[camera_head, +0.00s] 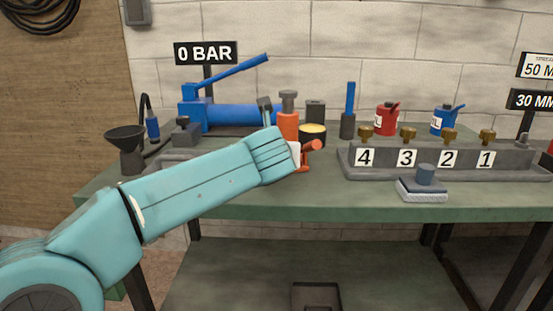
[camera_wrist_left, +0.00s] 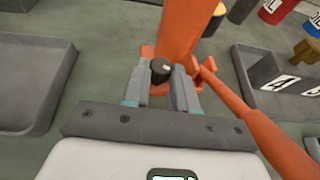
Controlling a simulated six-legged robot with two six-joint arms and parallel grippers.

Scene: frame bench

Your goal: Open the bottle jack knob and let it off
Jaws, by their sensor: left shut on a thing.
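The orange bottle jack (camera_head: 288,122) stands on the green bench, with its grey ram top showing in the head view. In the left wrist view its orange body (camera_wrist_left: 178,35) rises ahead of my gripper, and its orange handle (camera_wrist_left: 250,120) runs down to the right. The dark knob (camera_wrist_left: 160,68) with a pale mark sits low on the jack. My left gripper (camera_wrist_left: 160,85) is shut on the knob, one finger on each side. In the head view my left arm hides the knob and the gripper's fingertips. My right gripper is in neither view.
A blue hand pump (camera_head: 235,113) stands behind, under a "0 BAR" sign (camera_head: 206,53). A black funnel (camera_head: 126,145) is at the left. A grey manifold (camera_head: 435,160) numbered 4 to 1 and a brush (camera_head: 422,188) are at the right. A grey tray (camera_wrist_left: 30,85) lies beside the jack.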

